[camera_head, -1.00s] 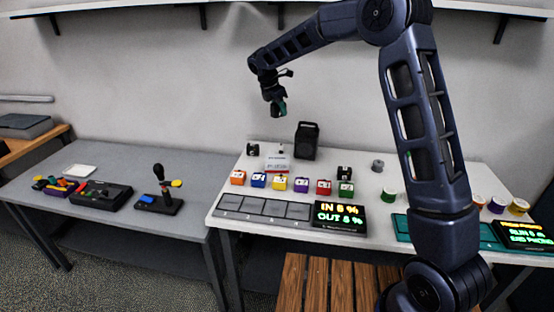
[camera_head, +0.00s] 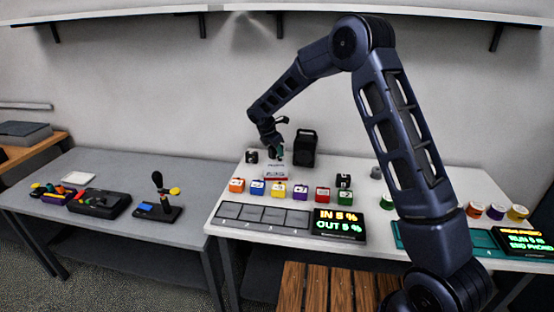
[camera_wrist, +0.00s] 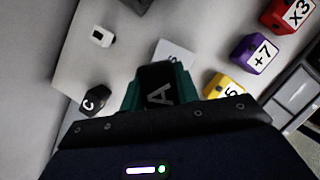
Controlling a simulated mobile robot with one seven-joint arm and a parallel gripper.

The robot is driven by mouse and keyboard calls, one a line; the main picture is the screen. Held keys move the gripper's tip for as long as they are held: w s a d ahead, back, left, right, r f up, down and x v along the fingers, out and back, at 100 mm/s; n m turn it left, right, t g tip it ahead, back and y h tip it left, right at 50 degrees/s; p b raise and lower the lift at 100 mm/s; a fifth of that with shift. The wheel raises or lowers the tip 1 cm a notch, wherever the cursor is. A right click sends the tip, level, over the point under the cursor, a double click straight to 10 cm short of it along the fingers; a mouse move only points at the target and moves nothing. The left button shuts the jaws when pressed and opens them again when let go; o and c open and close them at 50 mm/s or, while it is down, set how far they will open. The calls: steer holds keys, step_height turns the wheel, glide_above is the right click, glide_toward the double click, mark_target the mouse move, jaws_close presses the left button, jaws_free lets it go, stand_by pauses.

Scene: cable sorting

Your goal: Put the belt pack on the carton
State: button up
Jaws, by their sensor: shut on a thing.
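My gripper (camera_head: 279,153) is low over the white carton (camera_head: 276,173) at the back of the white table. In the wrist view its teal fingers (camera_wrist: 160,92) are shut on a black belt pack marked A (camera_wrist: 159,95). The carton also shows in the wrist view, partly hidden behind the held pack (camera_wrist: 175,52). I cannot tell whether the pack touches the carton's top. Another black pack (camera_head: 251,156) stands left of the carton; a black pack marked C shows in the wrist view (camera_wrist: 95,101). A further black one (camera_head: 343,181) stands to the right.
A black speaker (camera_head: 305,148) stands close behind and right of the carton. A row of coloured blocks, including a yellow one (camera_head: 279,189), runs in front. Grey numbered pads (camera_head: 262,216) and a lit display (camera_head: 338,224) lie nearer the front edge. A grey table (camera_head: 120,225) adjoins on the left.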

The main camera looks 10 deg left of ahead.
mark_target(272, 147)
steer(key=shift+f, duration=2.15)
steer(key=shift+f, duration=0.1)
steer(key=o, duration=1.1)
steer(key=v, duration=1.2)
steer(key=shift+d+r, duration=0.1)
steer(key=shift+r, duration=0.1)
